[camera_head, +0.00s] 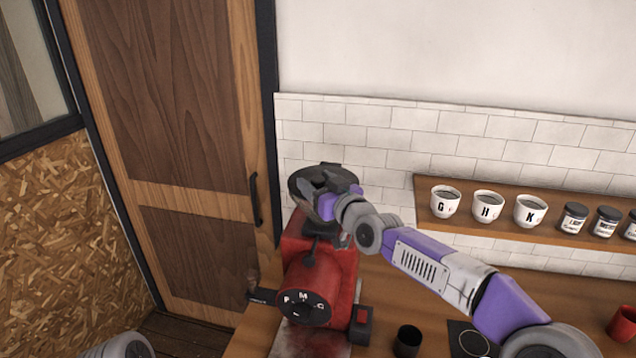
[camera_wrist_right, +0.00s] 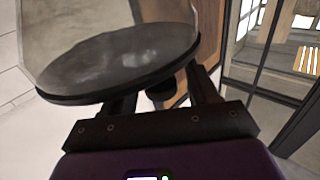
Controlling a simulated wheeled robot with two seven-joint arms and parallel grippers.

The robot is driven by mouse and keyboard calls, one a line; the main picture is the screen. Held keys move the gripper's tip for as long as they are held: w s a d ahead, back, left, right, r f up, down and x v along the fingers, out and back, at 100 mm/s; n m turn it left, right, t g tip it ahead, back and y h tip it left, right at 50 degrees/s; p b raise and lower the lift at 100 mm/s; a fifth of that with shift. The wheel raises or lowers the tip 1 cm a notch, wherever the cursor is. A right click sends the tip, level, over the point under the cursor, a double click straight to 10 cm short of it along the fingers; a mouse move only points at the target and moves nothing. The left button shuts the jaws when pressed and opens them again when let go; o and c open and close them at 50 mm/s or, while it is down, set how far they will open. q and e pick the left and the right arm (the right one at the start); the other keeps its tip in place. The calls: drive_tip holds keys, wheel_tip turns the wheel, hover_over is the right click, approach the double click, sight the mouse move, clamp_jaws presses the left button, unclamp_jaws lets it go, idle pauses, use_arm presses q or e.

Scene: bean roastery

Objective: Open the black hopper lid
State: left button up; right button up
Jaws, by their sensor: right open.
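The black hopper lid (camera_head: 301,180) is at the top of the red grinder (camera_head: 305,262), left of centre in the head view. My right gripper (camera_head: 328,185) is at the hopper and covers part of it, so I cannot tell from the head view whether the lid is raised. In the right wrist view a dark round disc with a black rim, which looks like the lid (camera_wrist_right: 115,68), fills the upper left. The right gripper (camera_wrist_right: 163,88) has its fingers apart there; the disc hides the left finger's tip. Whether they touch is unclear. My left gripper is out of view.
A wall shelf (camera_head: 520,229) at the right holds white lettered cups (camera_head: 488,204) and jars (camera_head: 573,219). A black cup (camera_head: 407,341) stands on the wooden counter (camera_head: 400,295), and a red mug (camera_head: 622,324) is at far right. A wooden door (camera_head: 170,90) is behind left.

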clamp_jaws()
